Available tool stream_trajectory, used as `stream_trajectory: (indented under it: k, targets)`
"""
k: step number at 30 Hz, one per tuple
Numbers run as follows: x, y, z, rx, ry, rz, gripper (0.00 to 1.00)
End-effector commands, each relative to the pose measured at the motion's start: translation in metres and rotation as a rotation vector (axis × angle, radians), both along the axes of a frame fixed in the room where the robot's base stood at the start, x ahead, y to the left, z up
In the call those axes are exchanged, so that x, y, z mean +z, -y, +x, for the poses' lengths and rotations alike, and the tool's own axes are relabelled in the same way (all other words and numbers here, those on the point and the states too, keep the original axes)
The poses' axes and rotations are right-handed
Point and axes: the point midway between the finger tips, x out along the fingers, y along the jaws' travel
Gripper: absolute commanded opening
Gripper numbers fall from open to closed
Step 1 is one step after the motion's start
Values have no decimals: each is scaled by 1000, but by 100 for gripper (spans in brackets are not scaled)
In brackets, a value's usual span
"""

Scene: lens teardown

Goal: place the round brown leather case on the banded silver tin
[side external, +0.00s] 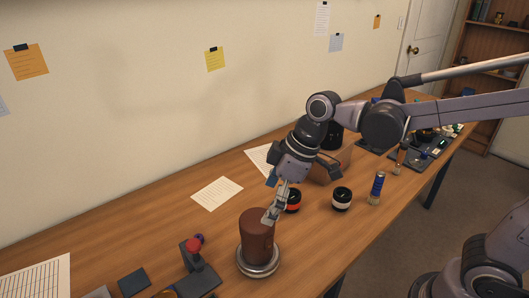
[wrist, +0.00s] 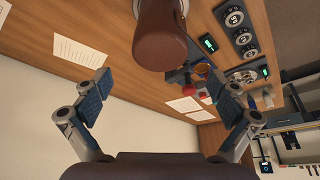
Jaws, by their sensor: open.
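The round brown leather case (side external: 257,238) stands upright on the banded silver tin (side external: 258,268), whose rim shows around the case's foot in the side view. In the wrist view the case (wrist: 160,38) is at the top middle, beyond the fingertips and not between them. My gripper (side external: 272,214) is at the upper right of the case in the side view, overlapping its edge. In the wrist view my gripper (wrist: 160,92) has its two blue-padded fingers wide apart, with nothing between them. The tin is mostly hidden there.
A black and red jar (side external: 293,201) and a black and white jar (side external: 342,199) stand right of the case. A blue-handled brush (side external: 377,188) is further right. A dark stand with a red knob (side external: 194,253) is close on the left. A paper sheet (side external: 217,193) lies behind.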

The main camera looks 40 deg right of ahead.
Motion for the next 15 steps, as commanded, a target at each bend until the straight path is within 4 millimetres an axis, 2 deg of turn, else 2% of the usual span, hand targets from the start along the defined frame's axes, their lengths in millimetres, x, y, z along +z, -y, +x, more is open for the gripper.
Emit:
stream_trajectory:
  k: [7, 15]
  targets:
    - [31, 9, -9, -1, 0, 0, 96]
    - [43, 17, -15, -23, 4, 0, 96]
